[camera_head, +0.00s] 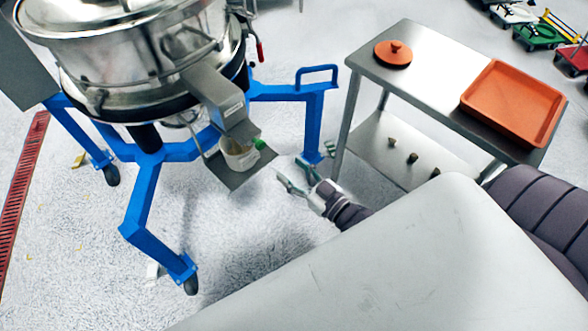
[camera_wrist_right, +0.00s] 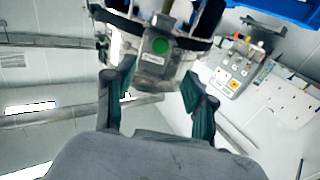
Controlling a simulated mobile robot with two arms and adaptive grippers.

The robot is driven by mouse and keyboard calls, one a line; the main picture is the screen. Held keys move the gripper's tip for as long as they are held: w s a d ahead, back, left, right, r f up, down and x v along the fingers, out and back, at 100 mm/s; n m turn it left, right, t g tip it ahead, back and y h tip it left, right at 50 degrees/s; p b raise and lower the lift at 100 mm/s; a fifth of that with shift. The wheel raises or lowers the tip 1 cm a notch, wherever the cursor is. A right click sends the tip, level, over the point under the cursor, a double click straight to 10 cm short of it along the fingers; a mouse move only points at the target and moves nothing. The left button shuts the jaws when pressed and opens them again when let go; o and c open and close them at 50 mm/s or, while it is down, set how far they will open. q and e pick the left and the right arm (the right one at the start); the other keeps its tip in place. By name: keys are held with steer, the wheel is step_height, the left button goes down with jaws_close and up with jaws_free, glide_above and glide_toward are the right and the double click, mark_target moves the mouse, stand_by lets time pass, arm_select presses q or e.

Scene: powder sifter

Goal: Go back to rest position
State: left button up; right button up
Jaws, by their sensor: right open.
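The steel powder sifter (camera_head: 130,60) stands on a blue wheeled frame at the left of the head view. A clear container (camera_head: 240,157) with a green cap (camera_head: 260,144) sits on a small plate under the sifter's chute. My right gripper (camera_head: 292,174) is open and empty, just to the lower right of the container and apart from it. My left gripper is not in view.
A steel table (camera_head: 425,75) at the upper right holds an orange lid (camera_head: 393,54) and an orange tray (camera_head: 513,103). Several small dark items lie on its lower shelf (camera_head: 385,135). Coloured trolleys stand at the far right. The floor (camera_head: 240,240) below the gripper is clear.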

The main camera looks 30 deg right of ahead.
steer(key=s+d+f+g+h, duration=0.1)
steer(key=s+f+g, duration=0.25)
steer(key=f, duration=0.65)
steer(key=s+d+f+g+h, duration=0.15)
steer(key=s+f, duration=0.25)
steer(key=f, duration=0.5)
steer(key=s+d+f+g+h, duration=0.1)
steer(key=s+f+g, duration=0.25)
steer(key=f, duration=0.65)
steer(key=s+f+g, duration=0.2)
steer(key=s+f, duration=0.2)
steer(key=s, duration=0.4)
steer(key=s+a+f+g+h, duration=0.1)
steer(key=s+f+g, duration=0.2)
steer(key=s+f, duration=0.2)
steer(key=s+f+g, duration=0.3)
steer(key=s+f, duration=0.2)
steer(key=s, duration=0.6)
steer(key=shift+a+m, duration=0.4)
